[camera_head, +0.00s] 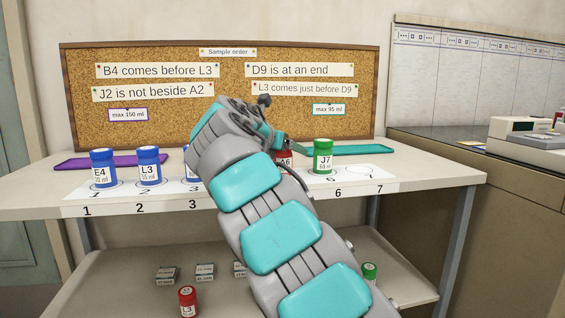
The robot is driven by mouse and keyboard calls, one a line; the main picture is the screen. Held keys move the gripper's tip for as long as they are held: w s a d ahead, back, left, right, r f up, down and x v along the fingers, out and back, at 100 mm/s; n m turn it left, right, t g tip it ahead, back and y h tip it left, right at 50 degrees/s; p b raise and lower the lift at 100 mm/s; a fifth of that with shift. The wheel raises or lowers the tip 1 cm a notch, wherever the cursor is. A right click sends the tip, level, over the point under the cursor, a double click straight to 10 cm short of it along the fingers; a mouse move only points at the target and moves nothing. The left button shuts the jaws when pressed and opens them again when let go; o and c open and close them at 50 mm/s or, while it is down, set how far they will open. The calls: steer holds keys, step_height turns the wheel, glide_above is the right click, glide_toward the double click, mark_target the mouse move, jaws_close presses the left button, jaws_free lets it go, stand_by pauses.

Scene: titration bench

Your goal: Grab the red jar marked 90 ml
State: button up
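A red jar (284,158) marked A6 stands on the upper shelf, mostly hidden behind my arm; its volume cannot be read. Another red jar (188,301), marked L3, stands on the lower shelf; its volume cannot be read either. No 90 ml marking is legible on a red jar. My gripper (274,136) is at the far end of my raised arm, in front of the corkboard and close to the A6 jar in the picture. Its fingers are largely hidden, so I cannot tell whether they are open or hold anything.
Blue jars E4 (103,168) and L3 (149,166) stand at places 1 and 2, with another blue jar (190,157) partly hidden at 3. Green jar J7 (322,157) stands right of A6. A purple tray (75,164) and teal tray (365,150) lie behind. Place 7 looks empty.

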jaws_close()
stand_by(0.4)
steer(key=shift+r, duration=0.1)
